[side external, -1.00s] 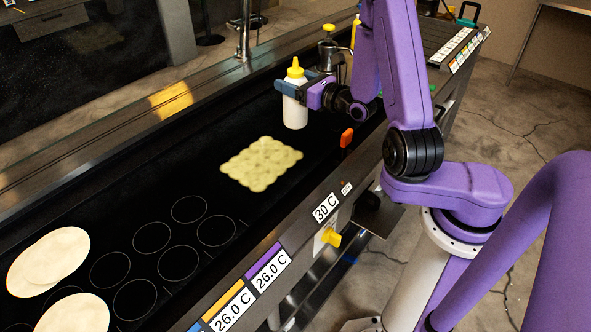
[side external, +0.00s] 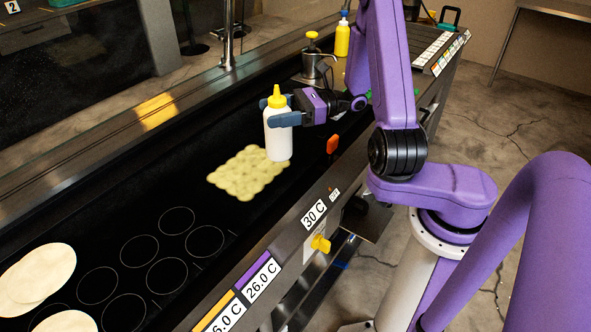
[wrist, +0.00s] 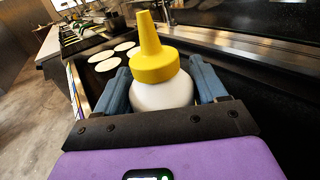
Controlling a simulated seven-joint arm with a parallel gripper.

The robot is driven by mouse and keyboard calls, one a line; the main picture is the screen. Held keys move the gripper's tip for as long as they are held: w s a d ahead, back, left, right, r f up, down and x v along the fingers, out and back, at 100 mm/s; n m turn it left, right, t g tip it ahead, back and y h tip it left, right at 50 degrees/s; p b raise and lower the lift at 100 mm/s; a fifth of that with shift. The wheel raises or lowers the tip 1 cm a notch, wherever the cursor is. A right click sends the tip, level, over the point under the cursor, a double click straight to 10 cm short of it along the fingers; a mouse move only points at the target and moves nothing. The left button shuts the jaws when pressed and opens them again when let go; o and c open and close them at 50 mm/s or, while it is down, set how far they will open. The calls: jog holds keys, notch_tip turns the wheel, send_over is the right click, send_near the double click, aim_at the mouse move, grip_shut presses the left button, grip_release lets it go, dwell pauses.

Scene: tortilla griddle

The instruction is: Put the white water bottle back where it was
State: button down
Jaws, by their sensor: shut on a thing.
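The white water bottle (side external: 278,138) has a yellow nozzle cap and is upright over the black griddle (side external: 110,220). My gripper (side external: 277,112) is shut around the bottle's upper body, just below the cap. In the side view the bottle's lower end overlaps the far right edge of the yellowish patch; I cannot tell whether it touches the griddle. In the wrist view the bottle (wrist: 160,92) stands between the two blue-grey fingers, with its lower part hidden by the gripper body.
A yellowish patch (side external: 245,175) lies on the griddle. Pale tortillas (side external: 38,275) lie at the lower left, near printed circles. A metal dispenser with a yellow knob (side external: 312,62) and a yellow bottle (side external: 342,40) stand behind. An orange handle (side external: 333,144) is at the front rail.

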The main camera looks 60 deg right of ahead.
jog(key=s+d+r+m+t+h, duration=0.35)
jog(key=s+d+m+h, duration=0.2)
jog(key=d, duration=0.35)
jog(key=s+d+r+m+t+h, duration=0.2)
jog(key=s+d+m+t+h, duration=0.2)
jog(key=d+h, duration=0.3)
jog(key=w+d+f, duration=0.7)
jog(key=w+f, duration=0.5)
jog(key=shift+w+d+f, duration=0.15)
jog(key=shift+d+f, duration=0.15)
jog(key=shift+f+n+g, duration=0.1)
jog(key=shift+n+g, duration=0.15)
jog(key=shift+c, duration=0.4)
grip_release()
jog(key=shift+y, duration=0.35)
